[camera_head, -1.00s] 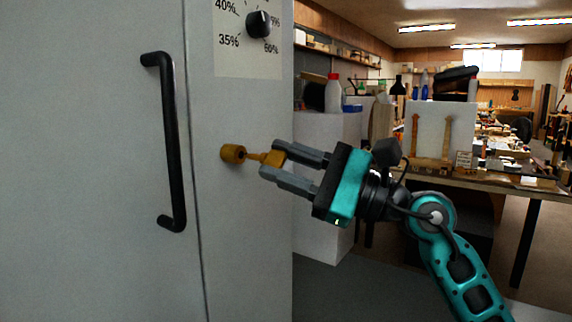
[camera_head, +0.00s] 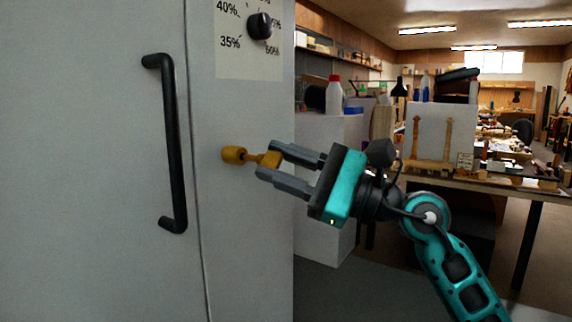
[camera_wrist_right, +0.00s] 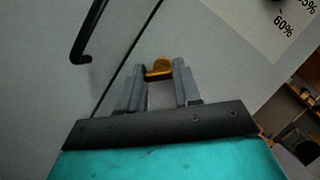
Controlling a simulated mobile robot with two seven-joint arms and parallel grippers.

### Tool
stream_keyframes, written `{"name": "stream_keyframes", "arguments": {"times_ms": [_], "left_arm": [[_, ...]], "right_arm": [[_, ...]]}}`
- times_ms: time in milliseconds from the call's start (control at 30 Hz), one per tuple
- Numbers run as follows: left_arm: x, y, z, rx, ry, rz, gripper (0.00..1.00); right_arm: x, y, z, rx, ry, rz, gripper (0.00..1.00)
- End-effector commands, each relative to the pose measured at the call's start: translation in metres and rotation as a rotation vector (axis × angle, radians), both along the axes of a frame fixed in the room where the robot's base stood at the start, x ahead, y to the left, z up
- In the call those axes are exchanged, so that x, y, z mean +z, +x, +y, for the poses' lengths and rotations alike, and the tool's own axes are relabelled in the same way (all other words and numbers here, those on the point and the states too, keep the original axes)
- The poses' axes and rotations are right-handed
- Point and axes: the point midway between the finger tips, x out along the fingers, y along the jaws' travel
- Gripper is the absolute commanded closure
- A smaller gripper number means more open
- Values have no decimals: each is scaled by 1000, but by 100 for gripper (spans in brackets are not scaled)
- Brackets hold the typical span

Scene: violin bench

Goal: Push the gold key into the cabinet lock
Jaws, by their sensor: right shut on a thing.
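The gold key (camera_head: 268,159) is held by its bow between the fingertips of my right gripper (camera_head: 267,160), with its shaft pointing left at the lock. The lock (camera_head: 233,154) is a gold cylinder standing out from the grey cabinet (camera_head: 240,215). The tip of the key meets the lock's face; how deep it sits I cannot tell. In the right wrist view the key (camera_wrist_right: 158,73) shows between the fingertips, and it partly covers the lock (camera_wrist_right: 162,63). My left gripper is not in view.
A black door handle (camera_head: 172,145) stands out left of the lock. A black dial (camera_head: 259,26) sits above it on a percentage label. Right of the cabinet are a white block with bottles and a cluttered workbench (camera_head: 480,185).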

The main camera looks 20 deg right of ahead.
Motion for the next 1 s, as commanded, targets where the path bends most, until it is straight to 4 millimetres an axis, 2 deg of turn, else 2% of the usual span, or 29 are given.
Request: {"name": "stream_keyframes", "arguments": {"times_ms": [1000], "left_arm": [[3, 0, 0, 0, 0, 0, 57]], "right_arm": [[1, 20, 16, -1, 0, -2, 99]]}}
